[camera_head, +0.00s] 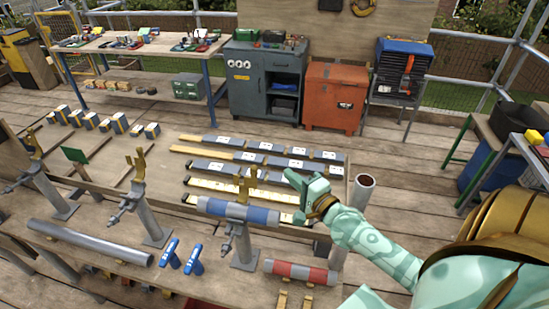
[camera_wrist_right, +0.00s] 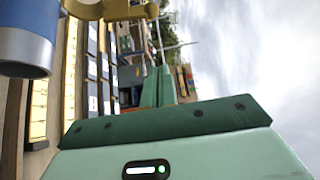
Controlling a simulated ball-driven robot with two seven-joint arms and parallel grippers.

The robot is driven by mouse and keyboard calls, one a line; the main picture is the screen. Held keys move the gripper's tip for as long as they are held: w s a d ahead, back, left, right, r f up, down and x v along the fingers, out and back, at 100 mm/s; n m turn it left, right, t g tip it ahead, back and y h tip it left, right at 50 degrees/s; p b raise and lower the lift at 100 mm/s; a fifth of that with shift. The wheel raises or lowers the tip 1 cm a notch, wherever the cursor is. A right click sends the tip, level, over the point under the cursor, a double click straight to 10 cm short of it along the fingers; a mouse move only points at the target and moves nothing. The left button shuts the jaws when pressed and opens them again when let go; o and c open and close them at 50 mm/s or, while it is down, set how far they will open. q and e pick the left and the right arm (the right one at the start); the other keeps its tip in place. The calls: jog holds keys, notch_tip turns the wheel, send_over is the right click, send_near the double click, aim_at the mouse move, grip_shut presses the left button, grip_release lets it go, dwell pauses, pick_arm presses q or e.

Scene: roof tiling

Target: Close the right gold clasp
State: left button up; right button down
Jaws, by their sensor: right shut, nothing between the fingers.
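The right gold clasp (camera_head: 247,183) stands upright, its arm raised above the blue-and-grey pipe (camera_head: 262,215) that lies across the right stand (camera_head: 243,250). A gold part (camera_wrist_right: 115,9) shows at the top of the right wrist view, beside the blue-and-grey pipe end (camera_wrist_right: 27,38). My right gripper (camera_head: 290,177) is shut and empty, just right of the clasp and above the pipe's right end. It appears apart from the clasp. Its closed teal fingers show in the right wrist view (camera_wrist_right: 158,87). My left gripper is out of view.
Two more stands with raised gold clasps (camera_head: 138,163) (camera_head: 33,143) are to the left. A grey pipe (camera_head: 90,242), blue-handled tools (camera_head: 170,253) and a red-and-grey pipe (camera_head: 300,271) lie in front. Rows of slate strips (camera_head: 290,151) lie behind. An upright pipe (camera_head: 362,190) is beside my right forearm.

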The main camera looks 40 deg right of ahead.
aim_at(246, 182)
jog(key=w, duration=0.9)
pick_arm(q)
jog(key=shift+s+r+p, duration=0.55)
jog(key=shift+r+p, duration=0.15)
pick_arm(e)
jog(key=a, duration=0.1)
jog(key=s+a, duration=0.2)
jog(key=a, duration=0.1)
jog(key=shift+r, duration=0.1)
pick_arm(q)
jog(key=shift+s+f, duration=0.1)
pick_arm(e)
jog(key=shift+s, duration=0.1)
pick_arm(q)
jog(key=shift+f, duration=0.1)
pick_arm(e)
jog(key=shift+a, duration=0.1)
